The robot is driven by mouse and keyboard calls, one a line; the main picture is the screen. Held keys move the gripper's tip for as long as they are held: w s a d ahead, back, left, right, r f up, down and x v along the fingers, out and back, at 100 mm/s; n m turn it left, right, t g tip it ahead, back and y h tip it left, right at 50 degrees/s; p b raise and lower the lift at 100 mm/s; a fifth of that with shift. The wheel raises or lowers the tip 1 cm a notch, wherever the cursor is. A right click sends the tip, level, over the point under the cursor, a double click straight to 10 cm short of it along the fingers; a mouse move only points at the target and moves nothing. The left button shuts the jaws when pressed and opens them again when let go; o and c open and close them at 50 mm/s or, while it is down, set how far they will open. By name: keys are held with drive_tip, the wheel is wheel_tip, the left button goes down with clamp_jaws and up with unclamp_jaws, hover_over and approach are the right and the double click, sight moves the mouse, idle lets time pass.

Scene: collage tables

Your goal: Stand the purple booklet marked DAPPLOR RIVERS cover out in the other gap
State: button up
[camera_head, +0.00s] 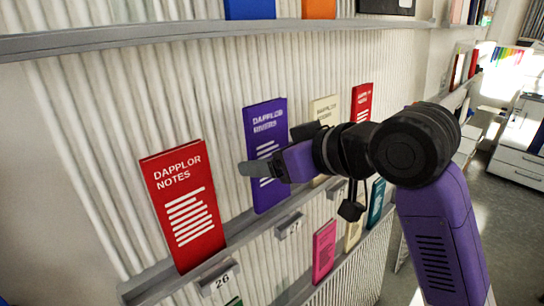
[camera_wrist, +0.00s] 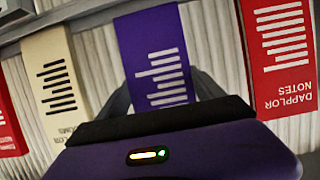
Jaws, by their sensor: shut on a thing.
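The purple booklet (camera_head: 259,130) stands upright, cover out, against the ribbed back of the middle shelf, its lower edge at the front ledge (camera_head: 243,228). Its title reads DAPPLOR with a blurred second word. It stands between a red DAPPLOR NOTES booklet (camera_head: 184,205) on the left and a cream booklet (camera_head: 326,108) on the right. My gripper (camera_head: 255,168) is shut on the purple booklet. In the wrist view, the fingers (camera_wrist: 160,98) lie on both sides of the purple booklet (camera_wrist: 152,40); its lined cover shows between them. I cannot tell whether its bottom touches the ledge.
Another red booklet (camera_head: 362,100) stands farther right. Number tags 26 (camera_head: 218,281) and 17 (camera_head: 289,227) hang on the ledge. A lower shelf holds a pink booklet (camera_head: 324,251) and a teal one (camera_head: 376,203). The upper shelf edge (camera_head: 150,36) runs above.

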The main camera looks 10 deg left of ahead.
drive_tip(key=shift+s+a+f, duration=0.1)
drive_tip(key=shift+a+f, duration=0.1)
drive_tip(key=shift+f, duration=0.1)
idle(0.5)
drive_tip(key=shift+d+f+b, duration=0.15)
drive_tip(key=shift+f+b, duration=0.45)
drive_tip(key=shift+f, duration=0.45)
drive_tip(key=o, duration=1.6)
drive_tip(key=shift+o, duration=0.2)
drive_tip(key=shift+r, duration=0.1)
drive_tip(key=b+v, duration=0.1)
drive_tip(key=v, duration=0.6)
drive_tip(key=shift+s+d+r+b, duration=0.2)
drive_tip(key=shift+s+d+b, duration=0.05)
drive_tip(key=shift+d+b, duration=0.05)
